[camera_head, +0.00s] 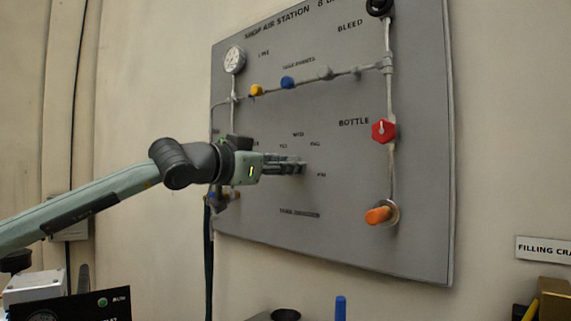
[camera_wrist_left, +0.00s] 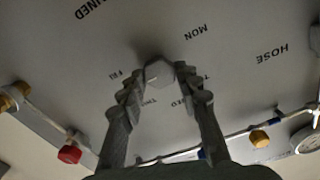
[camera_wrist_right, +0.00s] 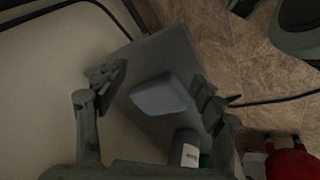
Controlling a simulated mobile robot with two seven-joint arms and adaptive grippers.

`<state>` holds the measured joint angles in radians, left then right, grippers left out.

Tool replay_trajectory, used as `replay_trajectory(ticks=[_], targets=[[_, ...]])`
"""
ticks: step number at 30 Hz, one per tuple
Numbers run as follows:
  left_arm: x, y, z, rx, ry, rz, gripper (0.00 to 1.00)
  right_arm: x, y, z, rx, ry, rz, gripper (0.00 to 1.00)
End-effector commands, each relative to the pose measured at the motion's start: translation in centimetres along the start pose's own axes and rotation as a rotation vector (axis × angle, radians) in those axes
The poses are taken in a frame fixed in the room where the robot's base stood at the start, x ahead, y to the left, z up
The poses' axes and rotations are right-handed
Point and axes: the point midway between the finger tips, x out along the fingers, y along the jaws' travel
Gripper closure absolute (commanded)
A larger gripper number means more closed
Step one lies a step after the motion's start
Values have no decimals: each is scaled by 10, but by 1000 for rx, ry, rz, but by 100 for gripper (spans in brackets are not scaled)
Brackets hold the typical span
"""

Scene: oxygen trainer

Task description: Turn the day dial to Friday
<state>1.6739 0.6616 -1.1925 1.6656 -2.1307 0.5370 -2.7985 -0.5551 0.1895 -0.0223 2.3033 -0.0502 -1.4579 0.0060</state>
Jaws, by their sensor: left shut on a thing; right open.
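The day dial (camera_wrist_left: 159,73) is a small pale grey faceted knob on the grey panel (camera_head: 340,235), with day words around it. In the left wrist view, MON (camera_wrist_left: 196,32) is at upper right and FRI (camera_wrist_left: 117,75) at left. My left gripper (camera_head: 303,166) reaches the panel from the left and hides the dial in the head view. In the left wrist view, its fingertips (camera_wrist_left: 160,68) are closed on both sides of the dial. Where the dial points cannot be told. My right gripper (camera_wrist_right: 157,84) is open, away from the panel, over a grey block.
The panel carries a gauge (camera_head: 235,60), a red bottle knob (camera_head: 383,130), an orange handle (camera_head: 379,215), and yellow (camera_head: 256,90) and blue (camera_head: 288,82) knobs on a pipe. In the right wrist view, a labelled bottle (camera_wrist_right: 186,150) and a red object (camera_wrist_right: 289,165) are below.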

Motion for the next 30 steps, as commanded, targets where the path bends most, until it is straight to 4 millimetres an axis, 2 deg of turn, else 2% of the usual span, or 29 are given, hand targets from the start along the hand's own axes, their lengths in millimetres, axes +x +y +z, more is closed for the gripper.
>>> replay_trajectory(ticks=[8,9,13,23,26,30], targets=[[0,1,1,2,-2,0,96,1,0,0,-1,-1,0,31],[0,0,1,2,-2,0,62,1,0,0,-1,-1,0,31],[0,0,1,1,-2,0,46,1,0,0,-1,-1,0,31],[-2,0,0,0,0,-1,46,-1,0,-2,4,6,0,31],[-12,0,0,0,-1,-1,46,-1,0,-2,3,5,0,31],[-38,-1,1,-1,0,-2,46,-1,0,-1,2,3,0,31]])
